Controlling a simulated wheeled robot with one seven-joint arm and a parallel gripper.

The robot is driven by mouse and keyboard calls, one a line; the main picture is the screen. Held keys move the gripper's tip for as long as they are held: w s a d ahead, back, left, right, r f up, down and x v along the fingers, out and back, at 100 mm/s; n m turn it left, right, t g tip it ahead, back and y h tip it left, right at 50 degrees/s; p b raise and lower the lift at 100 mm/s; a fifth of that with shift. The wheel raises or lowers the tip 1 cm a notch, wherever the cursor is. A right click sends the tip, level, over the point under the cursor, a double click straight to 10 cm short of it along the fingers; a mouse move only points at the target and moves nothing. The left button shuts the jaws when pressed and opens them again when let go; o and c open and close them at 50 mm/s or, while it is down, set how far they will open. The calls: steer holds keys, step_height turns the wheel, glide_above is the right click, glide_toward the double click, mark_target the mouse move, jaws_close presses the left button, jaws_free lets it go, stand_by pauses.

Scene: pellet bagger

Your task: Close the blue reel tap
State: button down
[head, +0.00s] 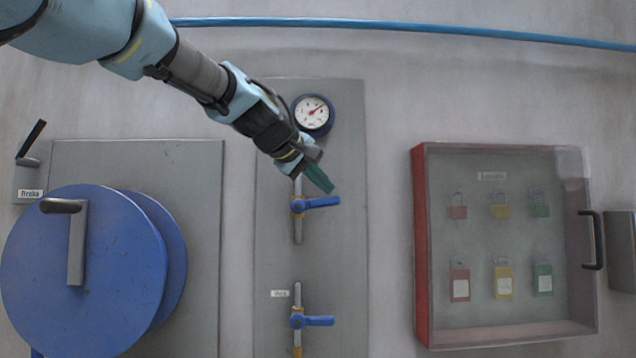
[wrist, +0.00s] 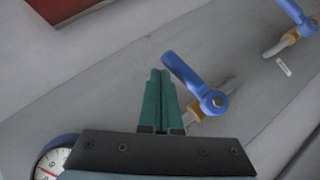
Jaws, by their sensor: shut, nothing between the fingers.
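Two blue-handled taps sit on vertical pipes on a grey wall panel. The upper tap (head: 318,203) is below a gauge, and the lower tap (head: 316,321) has a small label (head: 279,293) beside its pipe, too small to read surely. Both handles point right, crosswise to their pipes. My gripper (head: 321,182) is shut and empty, its green fingers just above the upper tap's handle. In the wrist view, the fingers (wrist: 160,76) are close beside the upper tap's handle (wrist: 190,80); contact cannot be told. The lower tap (wrist: 294,14) is farther off, at top right.
A round gauge (head: 313,114) is above the upper tap, close to my wrist. A blue reel (head: 115,270) with a crank handle is at left, below a brake lever (head: 32,140). A red-sided lock cabinet (head: 421,240) is at right. A blue hose (head: 420,27) runs along the top.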

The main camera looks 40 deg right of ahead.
steer(key=shift+s+d+f, duration=0.15)
steer(key=shift+d+f, duration=0.05)
steer(key=shift+f, duration=0.25)
stand_by(0.6)
steer(key=s+a+r+p, duration=0.1)
steer(key=s+a+r, duration=0.1)
steer(key=r, duration=0.4)
steer(key=s+a+r+p, duration=0.1)
steer(key=s+a+r, duration=0.1)
steer(key=r, duration=0.4)
steer(key=shift+s+a+r, duration=0.3)
steer(key=shift+s+a, duration=0.05)
steer(key=shift+s, duration=0.3)
